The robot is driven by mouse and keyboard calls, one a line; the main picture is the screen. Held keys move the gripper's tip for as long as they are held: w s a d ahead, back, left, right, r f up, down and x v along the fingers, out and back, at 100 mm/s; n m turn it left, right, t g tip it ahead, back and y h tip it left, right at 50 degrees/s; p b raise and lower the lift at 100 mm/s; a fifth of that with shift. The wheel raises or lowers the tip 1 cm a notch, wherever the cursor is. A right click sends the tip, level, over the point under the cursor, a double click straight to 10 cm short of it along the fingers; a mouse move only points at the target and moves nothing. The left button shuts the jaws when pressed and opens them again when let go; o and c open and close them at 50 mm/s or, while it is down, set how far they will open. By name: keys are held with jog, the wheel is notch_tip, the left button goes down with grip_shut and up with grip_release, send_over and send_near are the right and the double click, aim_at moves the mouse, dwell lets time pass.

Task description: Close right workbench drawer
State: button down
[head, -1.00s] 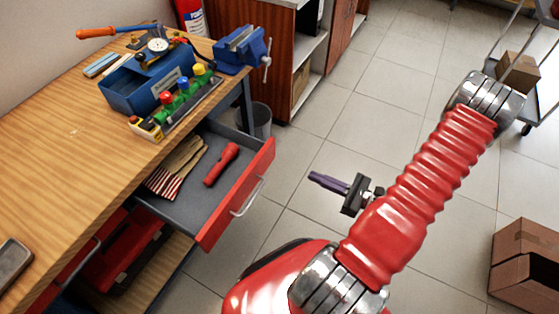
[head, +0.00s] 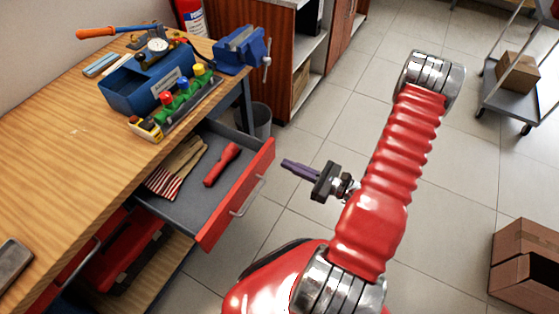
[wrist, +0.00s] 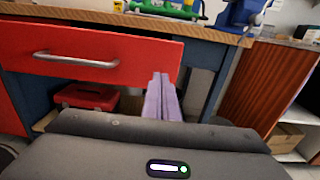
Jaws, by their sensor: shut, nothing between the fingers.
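The right workbench drawer (head: 238,195) is pulled open, with a red front, a silver bar handle and a grey inside. It holds a red flashlight (head: 222,164) and striped brushes or gloves (head: 176,167) that I cannot tell apart. In the wrist view the drawer front (wrist: 130,57) fills the upper left, its handle (wrist: 76,59) left of the fingers. My gripper (head: 284,162) has purple fingers, shut and empty, just right of the drawer front in the head view. It also shows in the wrist view (wrist: 161,78), near the front's right end. I cannot tell whether it touches.
The wooden workbench (head: 75,130) carries a blue toolbox (head: 140,85), several coloured-handle valves and a blue vise (head: 241,48). A grey bin (head: 258,120) stands behind the drawer. A cardboard box (head: 525,265) and a cart (head: 515,90) are at right. The floor between is clear.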

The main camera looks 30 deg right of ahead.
aim_at(270, 157)
jog(key=shift+x, duration=2.1)
jog(key=shift+w, duration=0.15)
